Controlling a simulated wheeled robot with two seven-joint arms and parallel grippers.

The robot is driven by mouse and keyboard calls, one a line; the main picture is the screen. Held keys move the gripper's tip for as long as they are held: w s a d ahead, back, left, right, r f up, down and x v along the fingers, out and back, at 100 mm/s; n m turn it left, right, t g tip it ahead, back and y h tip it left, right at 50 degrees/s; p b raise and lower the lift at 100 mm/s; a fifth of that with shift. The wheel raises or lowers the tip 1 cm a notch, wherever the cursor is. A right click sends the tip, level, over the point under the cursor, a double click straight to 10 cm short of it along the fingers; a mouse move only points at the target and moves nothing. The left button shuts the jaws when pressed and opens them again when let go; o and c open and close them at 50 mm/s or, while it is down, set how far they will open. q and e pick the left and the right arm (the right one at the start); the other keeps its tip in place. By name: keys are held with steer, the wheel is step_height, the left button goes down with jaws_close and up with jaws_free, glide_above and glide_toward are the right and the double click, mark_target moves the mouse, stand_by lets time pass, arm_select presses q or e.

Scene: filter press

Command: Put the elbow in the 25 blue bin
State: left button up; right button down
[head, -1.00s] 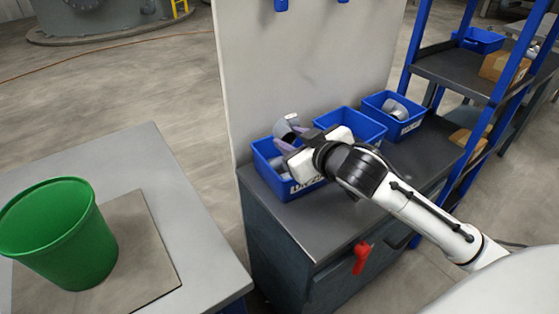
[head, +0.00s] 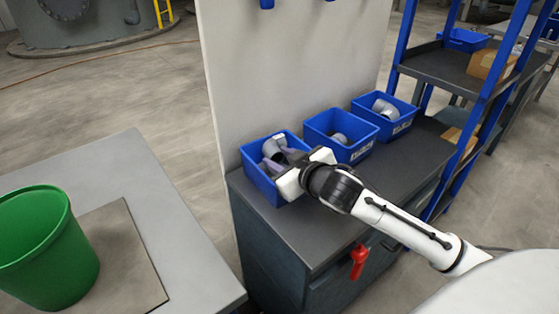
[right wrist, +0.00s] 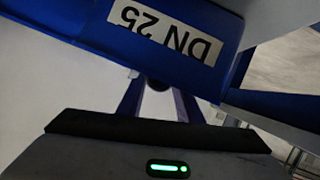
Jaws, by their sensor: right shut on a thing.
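The grey elbow (head: 273,149) is at the left blue bin (head: 261,181) on the dark cabinet top, within the bin's outline. My right gripper (head: 290,158) is shut on the elbow and reaches over the bin's right side. The gripper body hides part of the bin and the elbow's lower end. In the right wrist view, the blue bin wall (right wrist: 75,38) carries an upside-down label (right wrist: 163,32) reading DN 25, close above the gripper fingers (right wrist: 157,100). The elbow is not clear in that view. My left gripper is not in view.
A middle blue bin (head: 315,138) and a right blue bin (head: 405,121) stand beside it, each holding grey fittings. A pale panel (head: 290,70) rises behind. A blue-framed shelf (head: 425,65) stands right. A green bucket (head: 45,250) sits on the table (head: 110,175) at left.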

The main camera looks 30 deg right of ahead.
steer(key=shift+f, duration=0.6)
steer(key=c, duration=1.4)
jaws_free()
steer(key=shift+c, duration=0.2)
steer(key=shift+o, duration=0.9)
steer(key=shift+s+f, duration=0.1)
steer(key=shift+f, duration=0.1)
steer(key=r+p+v, duration=0.1)
steer(key=v, duration=1.1)
steer(key=shift+r, duration=0.35)
